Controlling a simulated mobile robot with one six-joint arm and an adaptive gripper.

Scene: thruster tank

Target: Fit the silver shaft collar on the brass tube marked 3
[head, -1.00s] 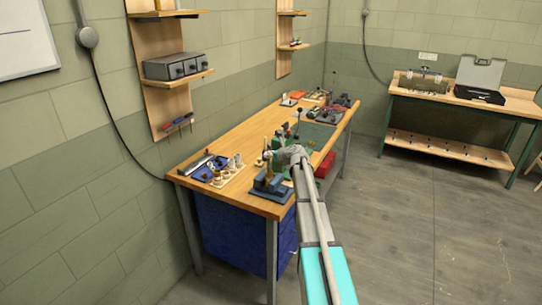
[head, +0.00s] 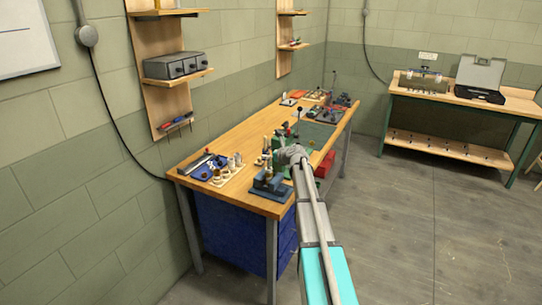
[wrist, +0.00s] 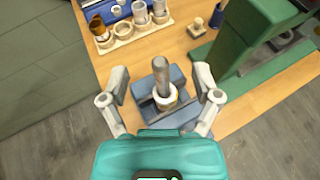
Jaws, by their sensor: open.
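My gripper (wrist: 160,82) is open in the wrist view, with one finger on each side of a blue fixture (wrist: 143,86). A grey, rounded post (wrist: 160,66) stands up at the fixture's middle. A pale ring (wrist: 166,98) with a brass-coloured inside sits just below the post in the picture, between the fingers, apart from both. I cannot tell whether this ring is the silver collar, and no number 3 is readable. In the head view the blue fixture (head: 269,188) is at the bench's near end; my gripper is mostly hidden behind my arm.
A pale wooden rack (wrist: 127,41) holds several cylindrical parts, one brass-coloured (wrist: 98,27). A green machine (wrist: 245,38) stands close on the right. A blue tray (head: 196,172) lies left of the rack. The bench's front edge is close below the fixture.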

